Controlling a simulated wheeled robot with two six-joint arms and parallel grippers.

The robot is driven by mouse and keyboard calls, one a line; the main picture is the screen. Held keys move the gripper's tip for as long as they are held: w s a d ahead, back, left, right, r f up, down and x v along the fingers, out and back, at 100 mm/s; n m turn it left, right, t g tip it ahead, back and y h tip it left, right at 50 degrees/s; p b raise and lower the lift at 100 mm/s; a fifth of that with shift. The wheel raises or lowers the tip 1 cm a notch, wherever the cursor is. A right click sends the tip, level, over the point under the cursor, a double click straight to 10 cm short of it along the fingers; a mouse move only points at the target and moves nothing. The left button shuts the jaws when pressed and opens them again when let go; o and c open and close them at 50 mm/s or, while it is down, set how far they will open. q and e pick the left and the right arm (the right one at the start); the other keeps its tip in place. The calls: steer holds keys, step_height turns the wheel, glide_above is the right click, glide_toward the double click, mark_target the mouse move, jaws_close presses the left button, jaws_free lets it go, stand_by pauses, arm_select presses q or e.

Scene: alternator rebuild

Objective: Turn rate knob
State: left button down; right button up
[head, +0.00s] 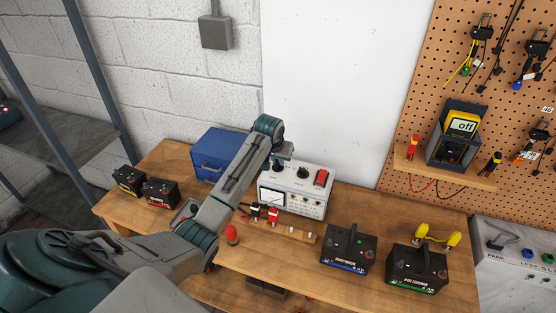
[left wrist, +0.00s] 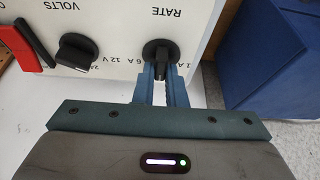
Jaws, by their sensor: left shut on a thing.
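A white charger box (head: 293,188) with a sloped panel stands on the wooden bench. The black rate knob (left wrist: 160,50) sits under the upside-down RATE label in the left wrist view. My left gripper (left wrist: 162,72) is shut on the rate knob, with a finger on each side of its grip. In the head view the left gripper (head: 281,160) is at the panel's upper left, and the arm partly hides that area. The black volts knob (head: 303,172) is beside it, also in the left wrist view (left wrist: 76,48). My right gripper is out of view.
A red switch (head: 321,178) is on the same panel. A blue box (head: 212,153) stands close to the charger's left. Clamps (head: 265,213) sit in front. Two black batteries (head: 348,250) (head: 417,268) stand at the right front. A pegboard (head: 420,90) is behind.

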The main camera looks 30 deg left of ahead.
arm_select(q)
steer(key=c, duration=1.5)
jaws_free()
steer(key=shift+r, duration=0.1)
steer(key=shift+r, duration=0.2)
steer(key=b+v, duration=0.4)
steer(key=v, duration=0.6)
steer(key=shift+s+r, duration=0.15)
steer(key=shift+s, duration=0.05)
